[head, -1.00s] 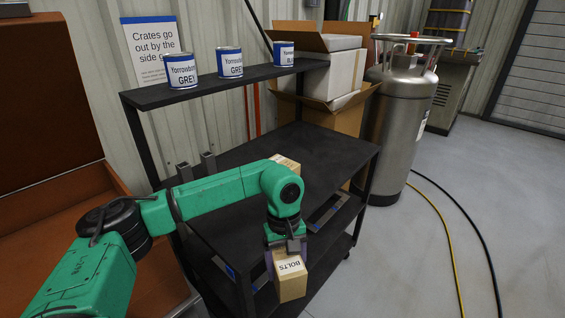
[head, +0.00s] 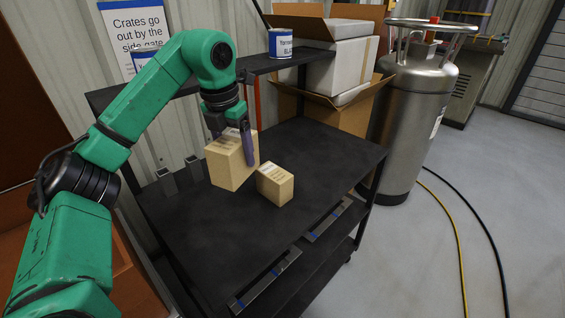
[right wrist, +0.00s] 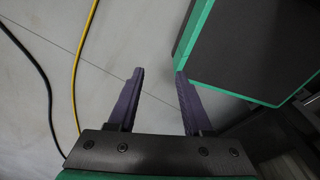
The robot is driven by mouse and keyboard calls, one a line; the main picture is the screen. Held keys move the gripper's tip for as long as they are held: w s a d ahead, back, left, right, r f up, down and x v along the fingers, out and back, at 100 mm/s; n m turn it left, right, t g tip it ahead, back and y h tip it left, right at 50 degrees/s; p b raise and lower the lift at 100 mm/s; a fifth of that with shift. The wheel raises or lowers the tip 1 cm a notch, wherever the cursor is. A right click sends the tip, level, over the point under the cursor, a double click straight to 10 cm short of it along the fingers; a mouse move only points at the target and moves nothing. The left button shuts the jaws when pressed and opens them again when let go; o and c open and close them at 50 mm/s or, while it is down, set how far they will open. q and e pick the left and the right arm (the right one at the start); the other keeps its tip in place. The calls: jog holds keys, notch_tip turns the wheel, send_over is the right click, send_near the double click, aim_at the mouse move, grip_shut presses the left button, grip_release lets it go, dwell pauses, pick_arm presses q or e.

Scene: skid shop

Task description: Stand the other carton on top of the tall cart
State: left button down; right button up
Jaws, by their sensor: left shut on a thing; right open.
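My left gripper (head: 232,140) is shut on a tan carton (head: 228,163) in the head view. It holds this carton over the dark top of the tall cart (head: 240,237), just left of a second carton (head: 275,184). The second carton rests on the cart top. I cannot tell whether the held carton touches the top or the other carton. My right gripper (right wrist: 160,100) is open and empty in the right wrist view, above the grey floor.
A can (head: 282,43) stands on the cart's raised back shelf; my left arm hides part of that shelf. Two grey posts (head: 166,180) rise at the cart top's left. A steel tank (head: 410,110) and open boxes (head: 338,65) stand behind. The front right of the cart top is clear.

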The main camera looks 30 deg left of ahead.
pick_arm(q)
jog(key=shift+a+f+n+b, duration=0.2)
jog(key=shift+f+b, duration=0.35)
jog(key=shift+f, duration=0.05)
jog(key=shift+a+f+n+b, duration=0.2)
jog(key=shift+f+b, duration=0.35)
jog(key=shift+f, duration=0.05)
jog(key=f+b, duration=0.2)
jog(key=f, duration=0.3)
jog(key=f+b, duration=0.1)
jog(key=f, duration=0.5)
jog(key=f+b, duration=0.2)
jog(key=f, duration=0.3)
jog(key=shift+s+f+b, duration=0.3)
jog(key=shift+s+f, duration=0.05)
jog(key=shift+w+f, duration=0.1)
jog(key=shift+f, duration=0.15)
grip_release()
notch_tip(320, 180, up, 12)
jog(key=s+p, duration=0.2)
jog(key=shift+d, duration=0.15)
